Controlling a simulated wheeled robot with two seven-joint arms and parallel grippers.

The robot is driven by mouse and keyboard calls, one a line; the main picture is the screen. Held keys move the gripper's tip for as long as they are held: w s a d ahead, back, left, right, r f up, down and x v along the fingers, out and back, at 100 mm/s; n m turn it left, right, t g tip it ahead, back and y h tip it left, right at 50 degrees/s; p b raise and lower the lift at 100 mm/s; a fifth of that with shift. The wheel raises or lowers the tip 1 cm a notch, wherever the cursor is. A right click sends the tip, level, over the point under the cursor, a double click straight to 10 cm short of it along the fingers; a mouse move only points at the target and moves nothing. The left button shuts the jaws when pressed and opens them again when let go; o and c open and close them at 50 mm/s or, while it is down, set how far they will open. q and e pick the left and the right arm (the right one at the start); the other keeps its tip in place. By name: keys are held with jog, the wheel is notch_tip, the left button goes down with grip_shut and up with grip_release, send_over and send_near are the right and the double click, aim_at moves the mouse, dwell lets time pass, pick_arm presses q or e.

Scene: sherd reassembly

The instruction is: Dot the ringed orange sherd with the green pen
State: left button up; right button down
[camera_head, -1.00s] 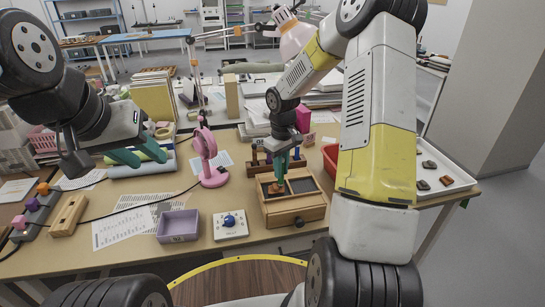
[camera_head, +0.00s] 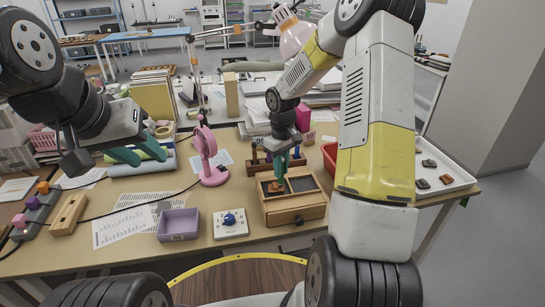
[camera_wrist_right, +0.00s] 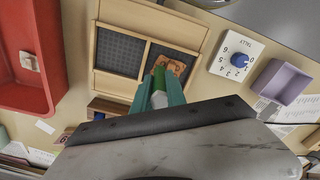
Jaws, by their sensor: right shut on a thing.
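The orange sherd (camera_wrist_right: 176,66) lies on the dark lining of one compartment of a wooden box (camera_head: 297,217). In the head view the sherd (camera_head: 276,187) is in the left compartment. Darker marks show on it, but I cannot make out a clear ring. My right gripper (camera_head: 281,168) is shut on the green pen (camera_wrist_right: 159,78), pointing down over the sherd. The pen tip is close to the sherd; I cannot tell whether it touches. The gripper hides part of the sherd. My left gripper (camera_head: 138,155) is open and empty, above the table's left side.
A dial box (camera_head: 230,223) and a purple tray (camera_head: 178,225) stand left of the wooden box. A pink stand (camera_head: 209,160) is behind them. A red bin (camera_wrist_right: 30,65) and a white tray of sherds (camera_head: 445,172) are to the right. The box's other compartment is empty.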

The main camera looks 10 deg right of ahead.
jog(key=shift+r, duration=3.5)
jog(key=shift+w, duration=0.1)
